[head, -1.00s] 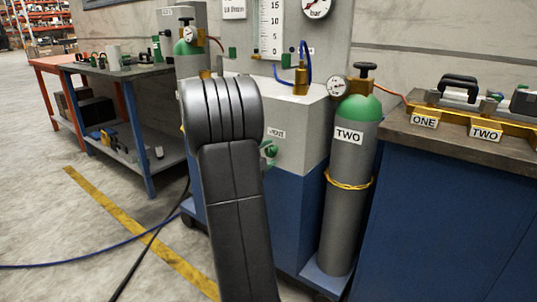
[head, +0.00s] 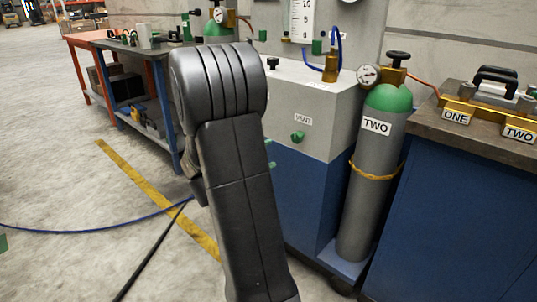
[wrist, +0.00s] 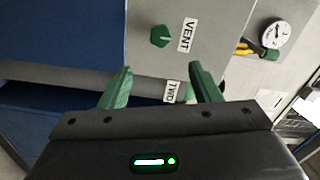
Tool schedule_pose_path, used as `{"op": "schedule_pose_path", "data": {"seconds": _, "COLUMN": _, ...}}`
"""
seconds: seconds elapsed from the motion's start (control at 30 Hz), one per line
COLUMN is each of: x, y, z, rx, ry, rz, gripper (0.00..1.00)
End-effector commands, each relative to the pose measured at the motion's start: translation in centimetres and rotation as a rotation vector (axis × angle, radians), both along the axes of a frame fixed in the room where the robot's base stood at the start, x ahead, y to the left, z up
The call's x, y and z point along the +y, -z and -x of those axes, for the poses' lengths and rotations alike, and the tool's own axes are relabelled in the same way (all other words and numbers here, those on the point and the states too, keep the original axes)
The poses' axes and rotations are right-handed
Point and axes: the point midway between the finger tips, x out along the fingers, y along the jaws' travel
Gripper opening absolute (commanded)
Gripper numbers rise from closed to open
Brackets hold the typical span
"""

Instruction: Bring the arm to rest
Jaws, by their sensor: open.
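My arm stands upright in the middle of the head view, its dark links hiding part of the cabinet behind. My gripper (wrist: 158,88) shows in the wrist view with two green fingers spread apart and nothing between them. Past the fingertips is the grey and blue cabinet with a green knob (wrist: 162,36) beside a VENT label (wrist: 187,35). The knob also shows in the head view (head: 298,137). The fingers appear apart from the cabinet face. The gripper itself is hidden in the head view.
A grey cylinder (head: 366,195) marked TWO, with a green shoulder, stands right of the cabinet (head: 345,110). A blue bench (head: 455,215) with trays ONE and TWO is at the right. A worktable (head: 165,133) stands back left. Hoses cross the open floor (head: 60,175) at the left.

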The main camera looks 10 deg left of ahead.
Motion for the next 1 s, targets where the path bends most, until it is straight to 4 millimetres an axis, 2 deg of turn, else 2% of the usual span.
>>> {"op": "schedule_pose_path", "data": {"seconds": 0.23, "x": -0.3, "y": 0.1, "z": -0.4, "rx": -0.001, "ry": 0.001, "rz": -0.001, "gripper": 0.57}}
{"op": "schedule_pose_path", "data": {"seconds": 0.37, "x": -1.2, "y": 0.2, "z": -1.5, "rx": -0.002, "ry": 0.003, "rz": -0.001, "gripper": 0.57}}
{"op": "schedule_pose_path", "data": {"seconds": 0.8, "x": -6.2, "y": 0.2, "z": -8.4, "rx": -0.002, "ry": 0.004, "rz": 0.0, "gripper": 0.57}}
{"op": "schedule_pose_path", "data": {"seconds": 1.0, "x": -7.7, "y": 0.1, "z": -10.6, "rx": -0.002, "ry": 0.002, "rz": 0.0, "gripper": 0.57}}
